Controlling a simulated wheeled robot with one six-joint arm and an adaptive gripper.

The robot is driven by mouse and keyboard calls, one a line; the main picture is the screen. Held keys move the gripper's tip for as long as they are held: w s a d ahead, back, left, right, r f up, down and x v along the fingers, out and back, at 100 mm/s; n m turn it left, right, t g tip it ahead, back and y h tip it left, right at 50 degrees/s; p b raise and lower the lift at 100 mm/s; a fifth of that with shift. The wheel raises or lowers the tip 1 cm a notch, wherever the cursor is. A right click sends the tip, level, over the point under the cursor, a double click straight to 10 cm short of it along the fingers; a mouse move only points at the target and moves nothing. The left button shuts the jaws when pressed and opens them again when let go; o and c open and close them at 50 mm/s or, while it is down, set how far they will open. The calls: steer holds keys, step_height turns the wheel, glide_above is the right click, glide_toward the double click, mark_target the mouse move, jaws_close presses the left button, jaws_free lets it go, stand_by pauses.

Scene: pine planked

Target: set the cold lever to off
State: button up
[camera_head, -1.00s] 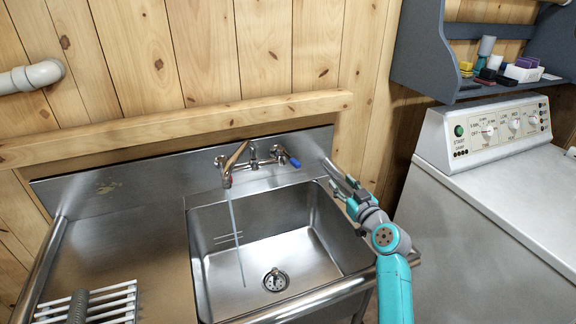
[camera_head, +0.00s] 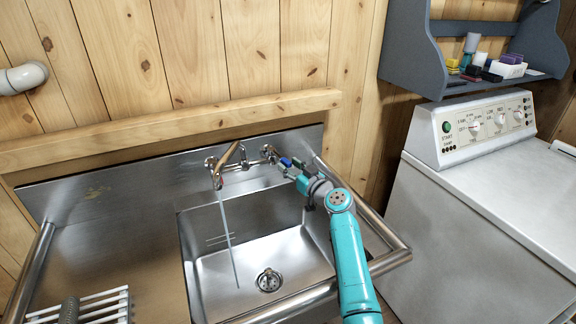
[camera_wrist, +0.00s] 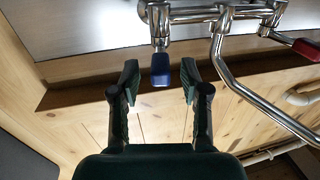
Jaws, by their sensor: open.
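The cold lever is the blue-tipped handle (camera_head: 286,162) at the right end of the tap. In the wrist view the blue lever (camera_wrist: 161,72) shows between my fingertips, with a gap on each side. My gripper (camera_wrist: 160,78) is open around the lever's tip; no contact shows. In the head view my gripper (camera_head: 294,170) is at the tap's right end and partly covers it. The tap (camera_head: 240,162) has a curved spout over the sink, and a thin stream of water (camera_head: 229,235) falls from it. A red lever (camera_wrist: 305,49) is on the other end.
The steel sink (camera_head: 205,262) lies below the tap, with a drain at its bottom. A white rack (camera_head: 100,305) stands on the left drainboard. A white washer (camera_head: 480,215) is at right, under a grey-blue shelf (camera_head: 405,70) with small items.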

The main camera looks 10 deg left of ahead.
steer(key=shift+w+a, duration=0.4)
steer(key=shift+a, duration=0.1)
jaws_close()
steer(key=shift+s+a+f+m+t+h, duration=0.1)
steer(key=shift+s+a+m+t+h, duration=0.25)
steer(key=shift+t+h, duration=0.2)
steer(key=shift+s+a+m+t+h, duration=0.2)
steer(key=shift+m+t+h, duration=0.15)
steer(key=shift+m+h, duration=0.15)
steer(key=shift+s+a+m+t+h, duration=0.1)
steer(key=shift+a+m+t+h, duration=0.1)
steer(key=shift+m+t+h, duration=0.25)
jaws_free()
